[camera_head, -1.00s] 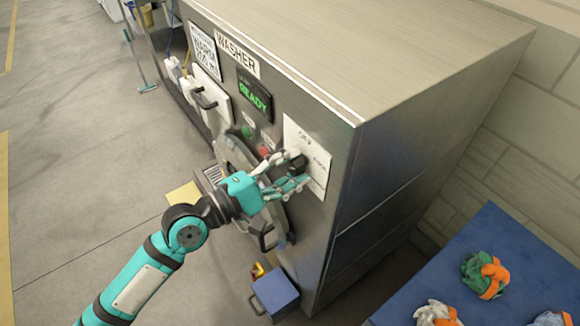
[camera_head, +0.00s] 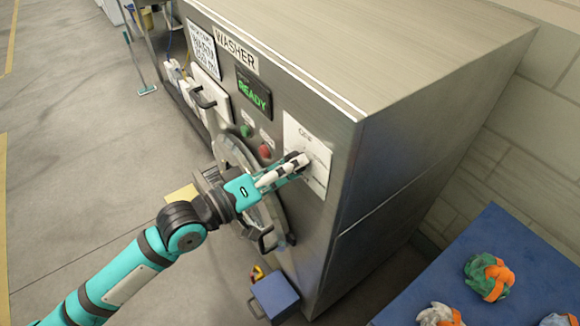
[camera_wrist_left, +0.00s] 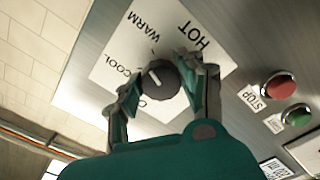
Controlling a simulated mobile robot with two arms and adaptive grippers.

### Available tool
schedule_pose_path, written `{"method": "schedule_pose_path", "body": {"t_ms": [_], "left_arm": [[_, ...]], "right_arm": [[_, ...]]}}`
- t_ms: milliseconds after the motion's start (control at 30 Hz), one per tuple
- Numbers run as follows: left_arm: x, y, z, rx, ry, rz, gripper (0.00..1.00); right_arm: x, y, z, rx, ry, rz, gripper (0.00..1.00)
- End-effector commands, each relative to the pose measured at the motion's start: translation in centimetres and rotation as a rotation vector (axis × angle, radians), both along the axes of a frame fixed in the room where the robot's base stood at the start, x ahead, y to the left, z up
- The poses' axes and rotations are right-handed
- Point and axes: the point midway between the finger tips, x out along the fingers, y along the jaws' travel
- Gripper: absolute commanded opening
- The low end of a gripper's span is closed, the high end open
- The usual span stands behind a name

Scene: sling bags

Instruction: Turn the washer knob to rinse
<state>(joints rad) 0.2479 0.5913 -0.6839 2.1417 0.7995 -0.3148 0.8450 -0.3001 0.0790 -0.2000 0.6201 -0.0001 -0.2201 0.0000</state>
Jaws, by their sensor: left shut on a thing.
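The dark round knob (camera_wrist_left: 162,79) has a white pointer line and sits on a white label plate (camera_wrist_left: 103,70) on the washer front (camera_head: 330,225). The wrist view shows HOT, WARM, COOL and a partly hidden word around it; I read no rinse label. The pointer tilts to the upper left, toward the WARM and COOL side; its exact setting is unclear. My left gripper (camera_head: 298,164) is shut on the knob, with a finger on each side in the wrist view (camera_wrist_left: 159,76). In the head view its fingers mostly hide the knob. My right gripper is out of view.
A red STOP button (camera_wrist_left: 278,86) and a green button (camera_wrist_left: 296,116) are beside the label plate. The display (camera_head: 254,95) reads READY. The round door (camera_head: 236,158) is below. A blue table (camera_head: 480,250) with cloth bundles stands at the right.

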Motion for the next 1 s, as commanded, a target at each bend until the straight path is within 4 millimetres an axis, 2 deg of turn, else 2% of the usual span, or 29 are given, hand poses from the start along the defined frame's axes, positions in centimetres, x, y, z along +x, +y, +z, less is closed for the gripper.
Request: {"method": "schedule_pose_path", "body": {"t_ms": [1000], "left_arm": [[0.23, 0.20, -0.47, 0.573, -0.778, -0.003, 0.07]], "right_arm": [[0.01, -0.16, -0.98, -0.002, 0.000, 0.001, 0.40]]}}
